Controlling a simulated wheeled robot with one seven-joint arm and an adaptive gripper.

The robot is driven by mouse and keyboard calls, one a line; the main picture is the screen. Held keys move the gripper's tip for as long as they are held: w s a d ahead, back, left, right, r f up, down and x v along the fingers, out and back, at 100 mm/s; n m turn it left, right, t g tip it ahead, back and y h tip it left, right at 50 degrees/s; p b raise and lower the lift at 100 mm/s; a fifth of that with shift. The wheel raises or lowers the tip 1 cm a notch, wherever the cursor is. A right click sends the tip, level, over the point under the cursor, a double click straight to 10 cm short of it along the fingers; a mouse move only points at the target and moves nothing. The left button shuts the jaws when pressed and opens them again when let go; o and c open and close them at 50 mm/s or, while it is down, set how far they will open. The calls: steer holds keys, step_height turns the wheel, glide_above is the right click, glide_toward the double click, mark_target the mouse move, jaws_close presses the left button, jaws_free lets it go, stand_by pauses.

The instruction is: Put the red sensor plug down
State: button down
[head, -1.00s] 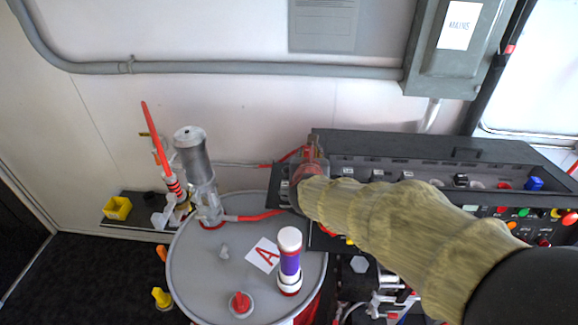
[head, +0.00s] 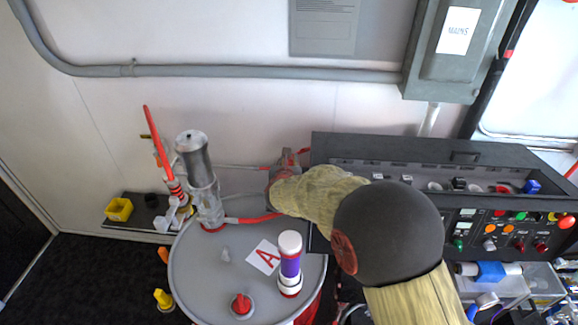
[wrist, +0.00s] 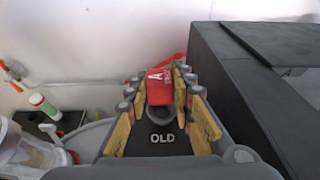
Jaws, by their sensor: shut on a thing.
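The red sensor plug (wrist: 160,86) shows in the wrist view, with a white letter A on its label. My gripper (wrist: 162,92) is shut on it, its yellow-padded fingers on either side. A black surface marked OLD (wrist: 162,138) shows between the fingers; I cannot tell whether the plug touches it. In the head view my gripper (head: 284,170) is behind the grey drum (head: 195,270), just left of the black control box. My forearm hides most of the gripper, and I cannot make out the plug there.
The black control box (head: 400,145) stands close on the right; its wall also fills the right of the wrist view (wrist: 255,110). A silver cylinder assembly (head: 195,160) and a purple-banded white tube (head: 290,262) stand on the drum.

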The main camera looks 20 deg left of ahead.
steer(key=shift+f, duration=1)
steer(key=c, duration=1.5)
jaws_free()
steer(key=shift+f, duration=0.1)
steer(key=shift+c, duration=0.2)
steer(key=v, duration=1.2)
steer(key=shift+s+d+b, duration=0.1)
steer(key=shift+b, duration=0.3)
